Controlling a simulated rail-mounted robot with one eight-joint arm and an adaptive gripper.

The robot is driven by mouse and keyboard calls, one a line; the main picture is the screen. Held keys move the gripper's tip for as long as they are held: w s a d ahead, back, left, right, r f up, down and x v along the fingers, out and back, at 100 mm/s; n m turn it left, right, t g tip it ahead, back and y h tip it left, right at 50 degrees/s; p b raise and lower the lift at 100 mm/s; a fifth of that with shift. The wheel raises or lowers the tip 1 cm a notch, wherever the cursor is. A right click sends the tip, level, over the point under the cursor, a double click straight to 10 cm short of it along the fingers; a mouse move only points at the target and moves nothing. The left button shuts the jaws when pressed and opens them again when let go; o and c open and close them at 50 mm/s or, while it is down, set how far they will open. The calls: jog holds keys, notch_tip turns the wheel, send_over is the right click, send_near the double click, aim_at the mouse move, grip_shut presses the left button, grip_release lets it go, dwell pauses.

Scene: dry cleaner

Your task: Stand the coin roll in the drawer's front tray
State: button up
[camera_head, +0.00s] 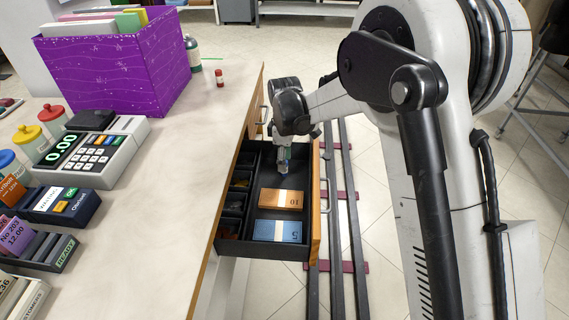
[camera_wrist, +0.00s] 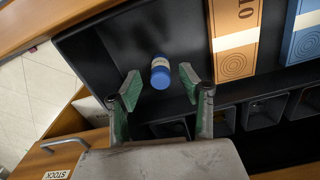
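The coin roll is a short blue cylinder with a pale band (camera_wrist: 160,72). It is in the open drawer's (camera_head: 316,215) long dark front tray (camera_head: 268,181), at the end away from the banknote bundles. It looks upright, with one round end towards the wrist camera. My gripper (camera_wrist: 160,88) is open, with one green-padded finger on each side of the roll and a visible gap on both sides. In the head view my gripper (camera_head: 284,158) points down into the drawer's far end, and the roll is mostly hidden there.
An orange banknote bundle (camera_head: 281,199) and a blue one (camera_head: 277,231) lie in the same tray. Small compartments (camera_head: 235,197) run along its counter side.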

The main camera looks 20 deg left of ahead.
notch_tip(320, 180, up, 10)
jog(key=p, duration=0.2)
jog(key=shift+f, duration=0.25)
jog(key=s+d+r+m+t, duration=0.1)
jog(key=s+d+r+m, duration=0.2)
jog(key=d+r, duration=0.35)
jog(key=s+d+r+m+t+y, duration=0.1)
jog(key=s+d+r+m, duration=0.25)
jog(key=d, duration=0.55)
jog(key=s+d+r+m+t, duration=0.1)
jog(key=s+d+r+m, duration=0.15)
jog(key=d+r, duration=0.45)
jog(key=s+d+f+m+t+h, duration=0.1)
jog(key=s+d+f+m+t, duration=0.2)
jog(key=s+d+m, duration=0.6)
jog(key=s+d+t, duration=0.1)
jog(key=s+d, duration=0.6)
jog(key=s, duration=0.2)
jog(key=shift+s+d+m, duration=0.3)
jog(key=shift+d, duration=0.1)
